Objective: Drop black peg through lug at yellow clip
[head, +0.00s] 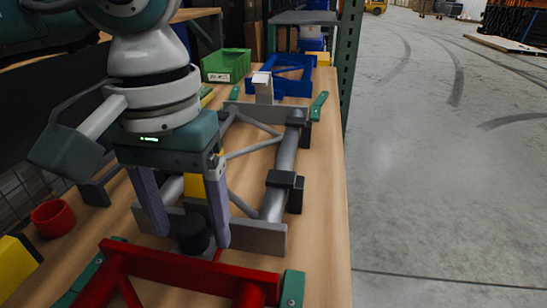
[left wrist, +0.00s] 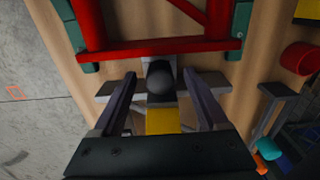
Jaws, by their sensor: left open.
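My left gripper (head: 188,238) reaches down over the bench with its two purple-grey fingers open. The black peg (head: 193,232) stands between the fingers, with its rounded top showing. In the left wrist view the peg (left wrist: 160,82) is also between the spread fingertips, with gaps on both sides. The yellow clip (head: 195,187) is just behind the peg, partly hidden by my gripper; it also shows in the left wrist view (left wrist: 160,121). A grey plate (head: 258,238) runs beside the peg. The lug is mostly hidden, so I cannot tell how deep the peg sits. My right gripper is out of view.
A red frame (head: 180,266) with green end brackets lies close in front of the peg. A grey tube frame (head: 285,150) extends behind. A red cup (head: 53,218) stands left. The bench's right strip is clear.

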